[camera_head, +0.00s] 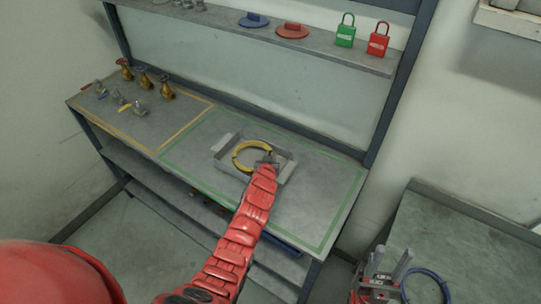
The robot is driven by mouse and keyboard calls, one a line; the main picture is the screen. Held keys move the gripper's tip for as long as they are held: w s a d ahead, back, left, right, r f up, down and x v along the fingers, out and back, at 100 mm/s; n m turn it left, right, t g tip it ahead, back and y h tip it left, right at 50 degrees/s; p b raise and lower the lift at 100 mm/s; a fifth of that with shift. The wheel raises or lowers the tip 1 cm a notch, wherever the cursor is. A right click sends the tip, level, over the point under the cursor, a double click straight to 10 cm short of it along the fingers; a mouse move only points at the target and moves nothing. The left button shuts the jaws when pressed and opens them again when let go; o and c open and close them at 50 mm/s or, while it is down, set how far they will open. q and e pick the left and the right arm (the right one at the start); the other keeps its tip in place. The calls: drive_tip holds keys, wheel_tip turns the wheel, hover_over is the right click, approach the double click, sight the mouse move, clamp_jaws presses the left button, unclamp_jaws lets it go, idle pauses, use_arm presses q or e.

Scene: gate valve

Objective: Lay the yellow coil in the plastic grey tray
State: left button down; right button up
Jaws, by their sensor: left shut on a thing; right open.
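The yellow coil (237,153) is a ring at the middle of the workbench, seen over the plastic grey tray (220,147). The coil lies within the tray's outline; I cannot tell whether it touches the tray floor. My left gripper (266,160) is at the coil's right side, shut on it, over the tray. The fingertips are small and partly hidden by my red arm. My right gripper (389,262) is at the lower right, open and empty, away from the tray.
Several valves (139,87) stand in the yellow-outlined area at the bench's left. A green outline surrounds the tray. The shelf above holds a green padlock (345,36), a red padlock (378,44) and discs. A blue coil (426,286) is beside my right gripper, near another table (460,245).

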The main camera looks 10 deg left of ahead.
use_arm(q)
drive_tip(key=c, duration=0.7)
unclamp_jaws()
drive_tip(key=shift+r, duration=0.1)
drive_tip(key=shift+c, duration=0.2)
drive_tip(key=b+v, duration=0.6)
drive_tip(key=v, duration=1.1)
drive_tip(key=shift+b, duration=0.4)
drive_tip(key=shift+s+r, duration=0.1)
drive_tip(key=shift+s, duration=0.05)
